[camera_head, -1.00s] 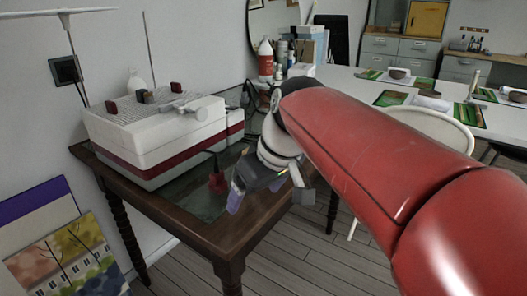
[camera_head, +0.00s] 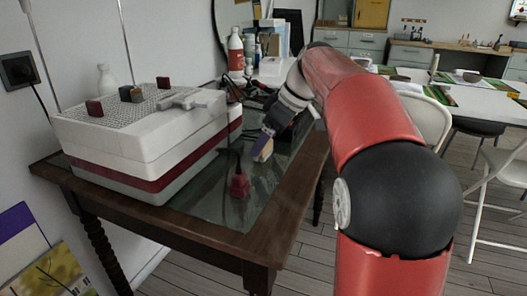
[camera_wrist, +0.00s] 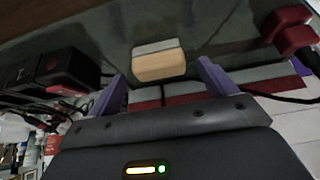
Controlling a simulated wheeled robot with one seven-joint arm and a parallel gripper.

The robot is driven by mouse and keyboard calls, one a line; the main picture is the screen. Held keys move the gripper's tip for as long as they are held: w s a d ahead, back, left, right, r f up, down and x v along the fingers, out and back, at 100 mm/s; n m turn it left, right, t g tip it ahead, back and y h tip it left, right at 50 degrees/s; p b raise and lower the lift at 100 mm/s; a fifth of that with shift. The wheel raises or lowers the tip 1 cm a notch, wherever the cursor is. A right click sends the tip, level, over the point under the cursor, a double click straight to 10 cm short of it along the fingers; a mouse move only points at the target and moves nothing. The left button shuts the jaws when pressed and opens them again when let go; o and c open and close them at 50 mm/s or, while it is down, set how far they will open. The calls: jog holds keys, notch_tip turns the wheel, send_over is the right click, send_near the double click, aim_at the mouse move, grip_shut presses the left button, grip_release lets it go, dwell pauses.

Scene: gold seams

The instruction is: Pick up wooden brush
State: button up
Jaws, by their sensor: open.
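The wooden brush (camera_head: 263,150) is a small block with a pale wooden side and a grey strip. It is on the glass-topped table, just below my gripper (camera_head: 260,138) in the head view. In the wrist view the brush (camera_wrist: 160,65) shows beyond and between the two purple fingers, nearer the top of the picture. My gripper (camera_wrist: 160,88) is open, with nothing between its fingertips. In the head view the fingers partly cover the brush, and I cannot tell the exact height gap.
A red object (camera_head: 239,184) with a black cable lies near the brush. A white box-shaped machine (camera_head: 140,135) with a dark red band stands on the table (camera_head: 210,236) at left. Black items and cables (camera_wrist: 62,70) lie on the brush's other side.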

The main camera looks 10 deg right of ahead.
jog(key=shift+x, duration=1.15)
jog(key=c, duration=1.2)
jog(key=shift+o, duration=0.2)
jog(key=shift+r, duration=0.1)
